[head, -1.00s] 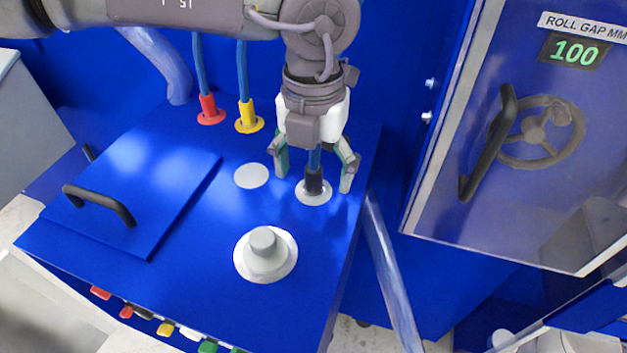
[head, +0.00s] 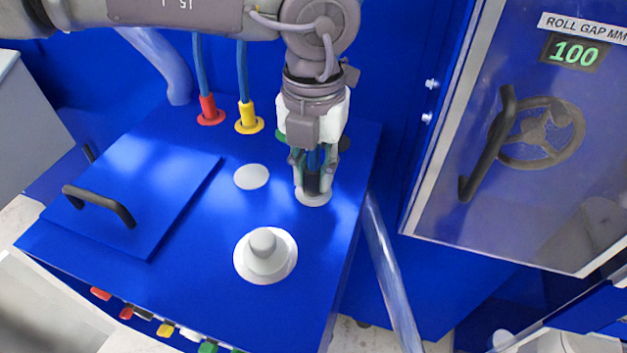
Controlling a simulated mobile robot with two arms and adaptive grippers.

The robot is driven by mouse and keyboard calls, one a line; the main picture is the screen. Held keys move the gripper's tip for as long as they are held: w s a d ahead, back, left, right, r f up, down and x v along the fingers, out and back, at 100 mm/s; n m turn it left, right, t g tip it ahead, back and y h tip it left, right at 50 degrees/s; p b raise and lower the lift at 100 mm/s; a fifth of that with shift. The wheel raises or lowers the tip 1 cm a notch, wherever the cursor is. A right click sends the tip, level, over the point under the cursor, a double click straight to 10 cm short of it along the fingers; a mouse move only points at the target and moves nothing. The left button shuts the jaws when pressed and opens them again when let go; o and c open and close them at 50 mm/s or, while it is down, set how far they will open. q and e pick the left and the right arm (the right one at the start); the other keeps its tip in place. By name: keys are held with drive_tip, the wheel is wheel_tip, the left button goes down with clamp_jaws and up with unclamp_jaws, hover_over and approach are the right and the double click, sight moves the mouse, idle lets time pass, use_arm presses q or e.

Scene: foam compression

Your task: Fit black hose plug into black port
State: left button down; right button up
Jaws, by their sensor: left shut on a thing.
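The black hose plug (head: 312,184) stands upright on a light grey round disc (head: 314,201) near the right edge of the blue top, with a blue hose running up from it. My left gripper (head: 313,190) points down over it, its two fingers shut on the plug from both sides. A dark round spot (head: 345,143), which may be the black port, shows just right of and behind my gripper; it is partly hidden. My right gripper is not in view.
Red (head: 209,111) and yellow (head: 248,119) plugs with blue hoses sit in ports at the back. A grey knob (head: 263,246), a flat grey disc (head: 251,176) and a handled blue lid (head: 150,200) are on the top. A cabinet door (head: 530,140) stands at right.

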sight(314, 168)
use_arm(q)
drive_tip(key=shift+r+p, duration=1)
drive_tip(key=shift+r, duration=1.4)
